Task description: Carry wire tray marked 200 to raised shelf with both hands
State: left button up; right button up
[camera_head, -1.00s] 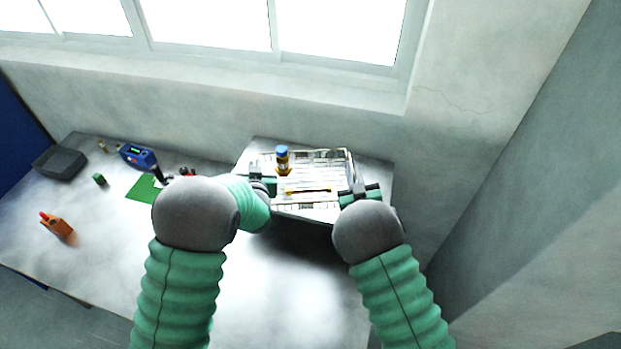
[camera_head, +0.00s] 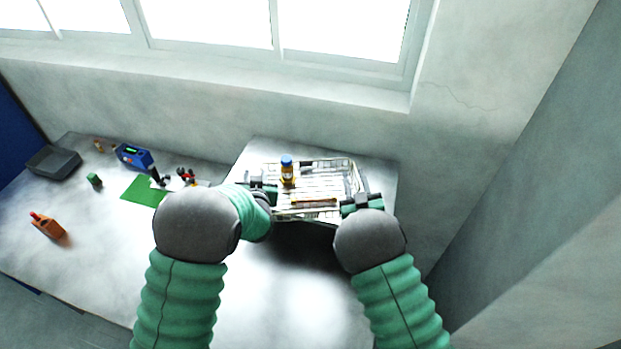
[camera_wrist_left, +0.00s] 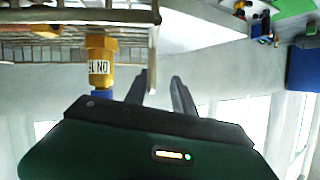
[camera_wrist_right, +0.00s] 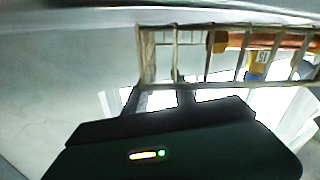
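The wire tray (camera_head: 318,212) rests level on the raised shelf (camera_head: 380,175), or just over it; I cannot tell which. It holds a blue-capped yellow bottle (camera_head: 287,172) and a thin orange-brown stick (camera_head: 313,201). No 200 mark is legible. My left gripper (camera_head: 264,188) is at the tray's left side; in the left wrist view its fingers (camera_wrist_left: 162,82) stand apart beside the tray end. My right gripper (camera_head: 362,203) is at the near right corner; in the right wrist view its fingers (camera_wrist_right: 158,98) stand apart by the tray's corner post.
The lower table (camera_head: 100,245) on the left carries a grey bin (camera_head: 53,163), a blue device (camera_head: 133,156), a green mat (camera_head: 143,191), a green block (camera_head: 94,180) and an orange tool (camera_head: 47,225). A wall with windows rises behind the shelf.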

jog(key=shift+s+d, duration=0.1)
jog(key=shift+d, duration=0.25)
jog(key=shift+s, duration=0.2)
jog(key=s, duration=0.4)
jog(key=s+d, duration=0.1)
jog(key=s, duration=0.6)
jog(key=shift+s+d, duration=0.3)
jog(key=shift+d, duration=0.05)
pick_arm(q)
jog(key=v, duration=1.1)
jog(key=shift+s+d, duration=0.2)
jog(key=shift+s, duration=0.2)
pick_arm(e)
jog(key=shift+w, duration=0.1)
pick_arm(q)
jog(key=shift+a, duration=0.1)
pick_arm(e)
jog(key=shift+a, duration=0.1)
pick_arm(q)
jog(key=shift+r, duration=0.1)
